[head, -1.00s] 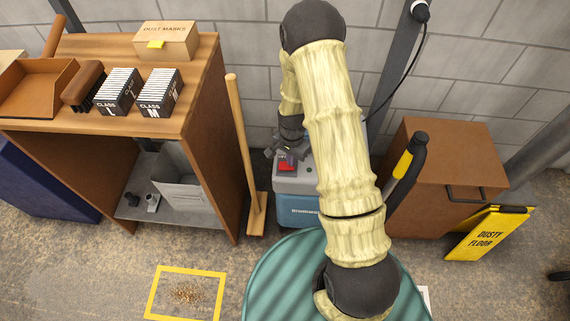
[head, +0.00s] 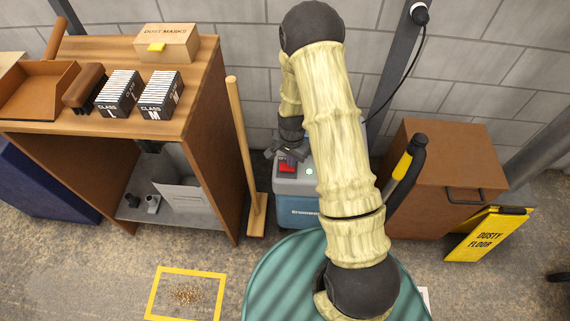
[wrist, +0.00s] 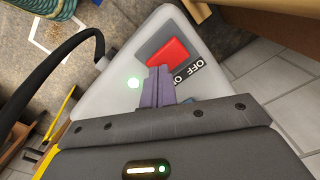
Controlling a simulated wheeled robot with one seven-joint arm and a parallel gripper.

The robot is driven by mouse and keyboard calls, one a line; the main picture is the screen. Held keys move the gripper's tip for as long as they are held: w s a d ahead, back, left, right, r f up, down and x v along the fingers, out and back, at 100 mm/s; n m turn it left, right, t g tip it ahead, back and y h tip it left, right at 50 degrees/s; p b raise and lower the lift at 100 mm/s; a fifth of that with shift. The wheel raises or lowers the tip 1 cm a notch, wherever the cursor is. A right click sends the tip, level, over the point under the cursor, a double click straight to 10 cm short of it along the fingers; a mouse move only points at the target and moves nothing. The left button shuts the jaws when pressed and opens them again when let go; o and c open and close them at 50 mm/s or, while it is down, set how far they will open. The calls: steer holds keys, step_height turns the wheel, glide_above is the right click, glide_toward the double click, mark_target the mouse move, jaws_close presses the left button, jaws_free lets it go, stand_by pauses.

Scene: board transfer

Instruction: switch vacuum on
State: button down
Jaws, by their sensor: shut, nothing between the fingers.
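The vacuum (head: 299,201) stands on the floor behind my base, with a blue body and a light grey top. Its red switch (head: 286,167) is on the top; in the wrist view the red rocker (wrist: 167,56) sits in a dark frame beside an OFF label (wrist: 188,72). My gripper (head: 290,158) is over the switch, shut and empty. In the wrist view its purple fingers (wrist: 158,75) point at the switch's lower edge; whether they touch it is unclear.
A wooden shelf (head: 205,105) with filter boxes (head: 160,94) stands at left, and a broom (head: 243,150) leans by it. A brown cabinet (head: 445,160) and a yellow "dusty floor" sign (head: 488,233) stand at right. A yellow floor frame (head: 153,293) holds debris.

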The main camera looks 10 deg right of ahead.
steer(key=shift+r+p, duration=2.25)
steer(key=shift+r, duration=0.75)
steer(key=s+r+n+t, duration=0.1)
steer(key=s+r+n, duration=0.5)
steer(key=r, duration=0.5)
steer(key=s+r+n+t, duration=0.25)
steer(key=s+r, duration=0.55)
steer(key=r, duration=0.4)
step_height(320, 180, up, 16)
steer(key=n+p, duration=0.1)
steer(key=p, duration=1.4)
steer(key=shift+s+g+p, duration=0.2)
steer(key=shift+g+p, duration=0.2)
steer(key=shift+g, duration=0.05)
steer(key=shift+f, duration=0.15)
